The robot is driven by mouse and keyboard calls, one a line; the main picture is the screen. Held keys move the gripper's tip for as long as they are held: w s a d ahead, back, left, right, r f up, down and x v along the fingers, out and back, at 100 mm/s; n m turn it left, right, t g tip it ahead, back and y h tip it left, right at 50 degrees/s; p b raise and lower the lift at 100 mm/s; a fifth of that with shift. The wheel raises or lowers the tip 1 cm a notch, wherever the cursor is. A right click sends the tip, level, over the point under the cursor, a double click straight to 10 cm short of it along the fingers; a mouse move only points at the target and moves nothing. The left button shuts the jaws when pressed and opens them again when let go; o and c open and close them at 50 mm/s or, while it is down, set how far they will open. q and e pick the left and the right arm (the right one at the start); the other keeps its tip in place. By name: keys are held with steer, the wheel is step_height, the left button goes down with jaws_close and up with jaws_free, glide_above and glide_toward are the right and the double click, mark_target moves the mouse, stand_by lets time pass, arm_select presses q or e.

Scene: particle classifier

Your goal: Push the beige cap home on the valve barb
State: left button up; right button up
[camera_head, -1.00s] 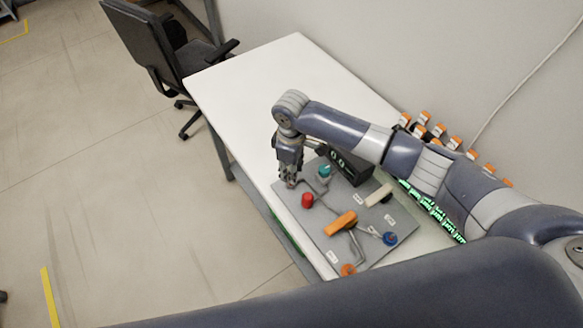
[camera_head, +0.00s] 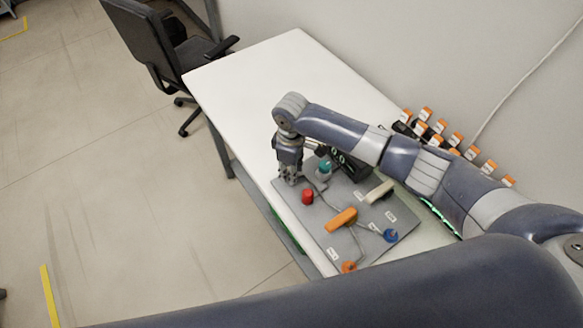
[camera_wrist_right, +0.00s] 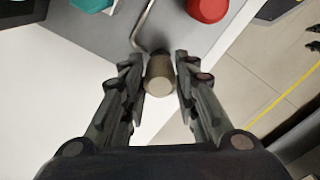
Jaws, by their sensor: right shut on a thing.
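The beige cap (camera_wrist_right: 158,82) sits between my right fingers at the end of a bent metal tube in the right wrist view. The cap appears roughly end-on, with a darker brown collar behind it. My right gripper (camera_head: 291,180) is shut on the cap at the left edge of the grey panel (camera_head: 318,229); its fingers flank the cap in the right wrist view (camera_wrist_right: 158,65). The barb under the cap is hidden, so how far the cap is seated cannot be told. My left gripper is not in view.
The panel carries a red knob (camera_head: 307,196), a teal knob (camera_head: 325,166), an orange handle (camera_head: 342,220), a beige handle (camera_head: 379,192), a blue knob (camera_head: 390,236) and a small orange cap (camera_head: 348,267). Orange-topped items (camera_head: 456,139) line the wall. The far white table (camera_head: 270,80) is clear.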

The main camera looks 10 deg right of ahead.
steer(key=shift+s+f, duration=0.1)
steer(key=shift+f, duration=0.45)
steer(key=o, duration=1)
step_height(320, 180, up, 12)
